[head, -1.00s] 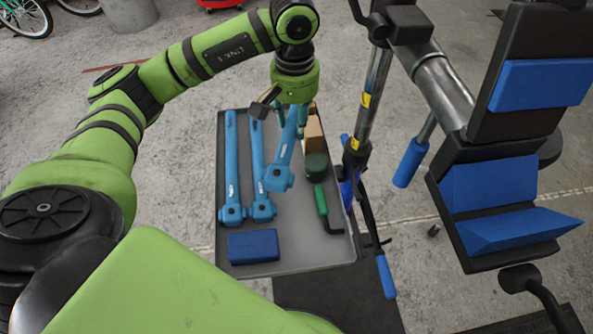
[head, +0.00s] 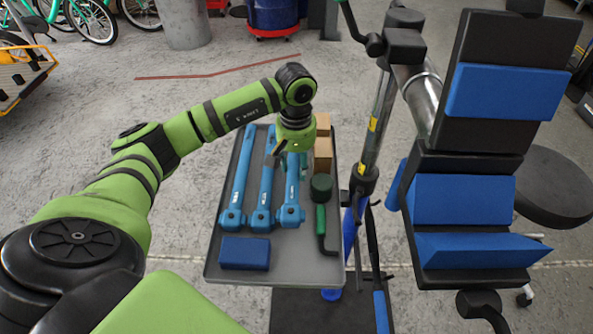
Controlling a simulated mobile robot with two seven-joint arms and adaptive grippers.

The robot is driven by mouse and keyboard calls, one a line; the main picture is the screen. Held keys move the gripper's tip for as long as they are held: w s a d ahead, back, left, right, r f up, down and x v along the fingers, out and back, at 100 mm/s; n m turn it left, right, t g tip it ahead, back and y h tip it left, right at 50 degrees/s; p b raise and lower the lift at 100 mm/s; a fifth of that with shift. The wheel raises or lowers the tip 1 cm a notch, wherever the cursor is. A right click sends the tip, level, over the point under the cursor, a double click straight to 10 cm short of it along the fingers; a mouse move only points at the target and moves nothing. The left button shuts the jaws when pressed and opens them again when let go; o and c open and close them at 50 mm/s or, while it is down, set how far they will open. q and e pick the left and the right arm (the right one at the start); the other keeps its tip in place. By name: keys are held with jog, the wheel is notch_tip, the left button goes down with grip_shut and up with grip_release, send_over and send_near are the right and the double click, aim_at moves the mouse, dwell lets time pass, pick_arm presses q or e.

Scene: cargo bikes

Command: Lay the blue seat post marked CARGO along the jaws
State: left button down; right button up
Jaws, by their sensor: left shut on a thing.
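Three blue seat posts lie side by side over a grey tray: a left one (head: 237,185), a middle one (head: 265,190) and a right one (head: 292,195). Each bears small pale lettering, too small to read. My left gripper (head: 291,158) points down and is shut on the upper part of the right post, its fingers largely hidden by my wrist. I cannot tell whether that post touches the tray. The black jaws (head: 470,160) with blue pads (head: 465,200) stand on the right, apart from the gripper, and are open towards me. My right gripper is not in view.
The tray (head: 310,262) also holds a blue block (head: 245,253), a dark green-handled mallet (head: 321,215) and cardboard-coloured boxes (head: 323,152). A metal stand pole (head: 375,125) rises between tray and jaws. A dark round stool (head: 553,185) is at far right.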

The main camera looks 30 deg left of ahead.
aim_at(297, 165)
pick_arm(q)
notch_tip(297, 165, down, 3)
jog(key=shift+f, duration=0.1)
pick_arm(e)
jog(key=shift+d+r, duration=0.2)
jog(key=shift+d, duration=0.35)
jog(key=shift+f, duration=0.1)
pick_arm(q)
jog(key=shift+f, duration=0.15)
jog(key=c, duration=0.7)
grip_release()
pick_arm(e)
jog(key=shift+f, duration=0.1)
